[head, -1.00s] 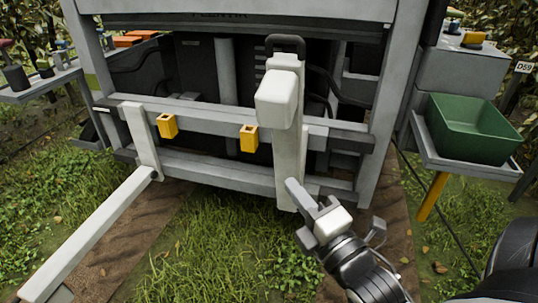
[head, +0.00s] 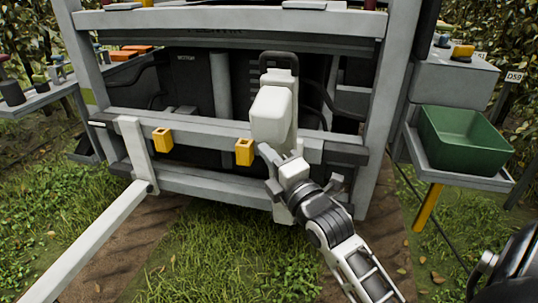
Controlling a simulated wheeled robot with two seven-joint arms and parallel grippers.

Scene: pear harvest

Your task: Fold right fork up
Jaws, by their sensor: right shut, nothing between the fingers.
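The right fork (head: 271,115) is a white bar on the grey carriage frame. It is raised and points out toward me, so it looks short with its blunt end forward; its exact angle I cannot tell. My right gripper (head: 268,158) is shut and empty, just below the fork's blunt end and in front of its upright shank; whether it touches, I cannot tell. The left fork (head: 90,243) is folded down and stretches out low to the lower left. My left gripper is not in view.
Two yellow blocks (head: 163,140) (head: 244,151) sit on the grey crossbar (head: 202,128) between the forks. A green bin (head: 465,140) stands on a side shelf at right, above a yellow post (head: 429,208). Grass and bare soil lie free in front.

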